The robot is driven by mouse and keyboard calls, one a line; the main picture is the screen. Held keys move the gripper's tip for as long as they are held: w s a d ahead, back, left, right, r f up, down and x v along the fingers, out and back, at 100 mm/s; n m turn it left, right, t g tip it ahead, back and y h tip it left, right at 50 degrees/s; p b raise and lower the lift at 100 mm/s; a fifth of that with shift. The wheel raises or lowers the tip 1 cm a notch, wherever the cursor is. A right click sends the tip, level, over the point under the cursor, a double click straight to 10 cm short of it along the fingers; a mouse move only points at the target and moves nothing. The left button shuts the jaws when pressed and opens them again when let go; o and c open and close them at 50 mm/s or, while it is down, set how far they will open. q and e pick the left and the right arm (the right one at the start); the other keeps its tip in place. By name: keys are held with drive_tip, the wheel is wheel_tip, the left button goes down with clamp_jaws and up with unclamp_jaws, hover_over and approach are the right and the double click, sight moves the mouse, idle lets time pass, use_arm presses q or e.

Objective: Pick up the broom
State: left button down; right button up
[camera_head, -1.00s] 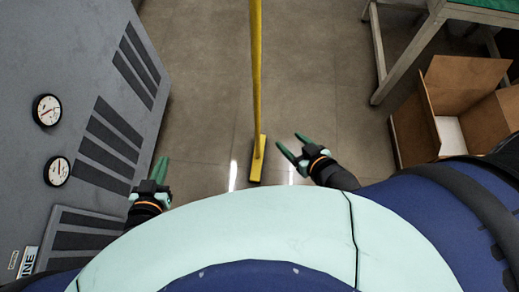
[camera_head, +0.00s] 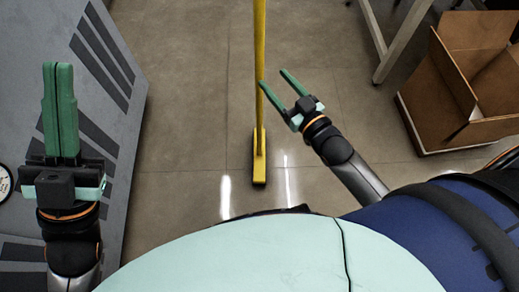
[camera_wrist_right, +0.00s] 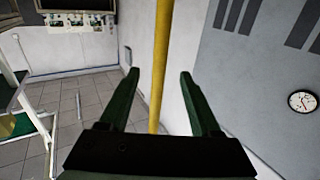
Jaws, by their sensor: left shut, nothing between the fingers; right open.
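The broom (camera_head: 259,75) stands upright in the middle of the head view, with a long yellow handle and a yellow head with a dark underside on the floor. My right gripper (camera_head: 274,79) is open, its green fingers pointing toward the handle from the right. In the right wrist view, the yellow handle (camera_wrist_right: 160,60) shows upright between the two open fingers (camera_wrist_right: 158,78), and I cannot tell whether it lies within their reach.
An open cardboard box (camera_head: 440,85) sits at the right, next to a grey table leg (camera_head: 402,42). The concrete floor (camera_head: 190,110) around the broom is clear.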

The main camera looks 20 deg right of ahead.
sight(262, 66)
drive_tip(key=b+x, duration=0.1)
drive_tip(key=x, duration=0.4)
drive_tip(key=shift+w+a, duration=0.1)
drive_tip(key=shift+w, duration=0.25)
drive_tip(key=x, duration=0.1)
drive_tip(key=b+x, duration=0.1)
drive_tip(key=x, duration=0.1)
drive_tip(key=b+x, duration=0.1)
drive_tip(key=x, duration=0.1)
drive_tip(key=shift+w+r, duration=0.1)
drive_tip(key=shift+r, duration=0.2)
use_arm(q)
wheel_tip(262, 66, down, 4)
drive_tip(key=shift+w+d+r+n, duration=0.1)
drive_tip(key=shift+r+n, duration=0.1)
drive_tip(key=shift+n, duration=0.2)
use_arm(e)
clamp_jaws()
drive_tip(key=shift+r, duration=0.25)
